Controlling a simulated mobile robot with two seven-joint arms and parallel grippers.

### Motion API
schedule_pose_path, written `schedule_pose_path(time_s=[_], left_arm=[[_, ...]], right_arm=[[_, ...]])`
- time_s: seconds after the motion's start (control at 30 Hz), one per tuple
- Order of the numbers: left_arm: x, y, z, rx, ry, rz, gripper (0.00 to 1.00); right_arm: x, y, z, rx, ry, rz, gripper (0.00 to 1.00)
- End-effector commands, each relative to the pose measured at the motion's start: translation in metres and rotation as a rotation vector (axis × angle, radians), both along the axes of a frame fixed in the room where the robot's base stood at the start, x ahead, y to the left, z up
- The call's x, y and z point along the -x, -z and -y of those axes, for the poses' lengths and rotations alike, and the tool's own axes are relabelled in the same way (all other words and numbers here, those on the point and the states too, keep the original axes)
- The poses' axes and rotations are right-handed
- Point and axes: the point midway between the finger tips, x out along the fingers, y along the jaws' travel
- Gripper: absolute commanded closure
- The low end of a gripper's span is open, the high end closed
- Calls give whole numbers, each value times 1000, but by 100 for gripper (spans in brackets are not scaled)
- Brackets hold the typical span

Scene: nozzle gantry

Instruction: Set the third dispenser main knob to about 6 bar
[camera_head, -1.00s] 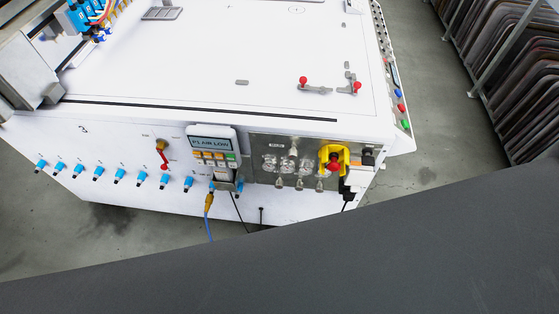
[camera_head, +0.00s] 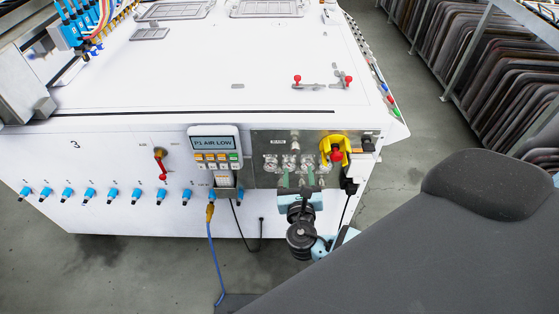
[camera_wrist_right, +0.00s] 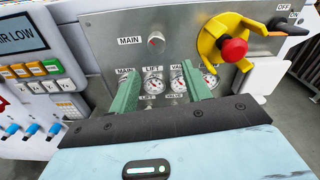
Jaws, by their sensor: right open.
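The silver dispenser panel (camera_head: 260,142) is on the front of the white machine marked 3. A round MAIN knob (camera_wrist_right: 156,42) sits at its upper middle. Below it is a row of small dial gauges (camera_wrist_right: 153,86) under MAIN and LIFT labels; their needles are too small to read. My right gripper (camera_head: 297,180) is in front of the panel's lower part. In the right wrist view its green fingers (camera_wrist_right: 160,88) are open and empty, spread across the gauge row and partly covering it. Knobs below the gauges are mostly hidden behind the gripper. My left gripper is not in view.
A yellow guard with a red button (camera_wrist_right: 233,50) is right of the gauges. A display reading P1 AIR LOW (camera_head: 212,144) is left of the panel. A red-handled valve (camera_head: 161,162) and blue fittings (camera_head: 160,195) are further left. A blue hose (camera_head: 211,250) hangs down.

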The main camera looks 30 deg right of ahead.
Motion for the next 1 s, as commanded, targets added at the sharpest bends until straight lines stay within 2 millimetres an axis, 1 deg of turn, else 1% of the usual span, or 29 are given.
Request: schedule_pose_path(time_s=[0.03,0.1,0.27,0.37,0.47,0.6,0.8,1.0], left_arm=[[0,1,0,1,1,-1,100],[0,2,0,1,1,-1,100],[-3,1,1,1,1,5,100],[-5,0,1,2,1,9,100],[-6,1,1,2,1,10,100],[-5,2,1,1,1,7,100],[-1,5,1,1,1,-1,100],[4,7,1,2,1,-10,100]], right_arm=[[-5,-5,2,46,3,6,52],[-8,-10,3,84,6,10,52],[-9,-13,3,95,7,12,52],[-13,-13,6,93,7,13,52],[-23,-13,11,94,8,12,52],[-41,-13,23,93,8,12,52],[-63,-12,36,91,6,11,52],[-74,-12,43,90,6,10,52]])
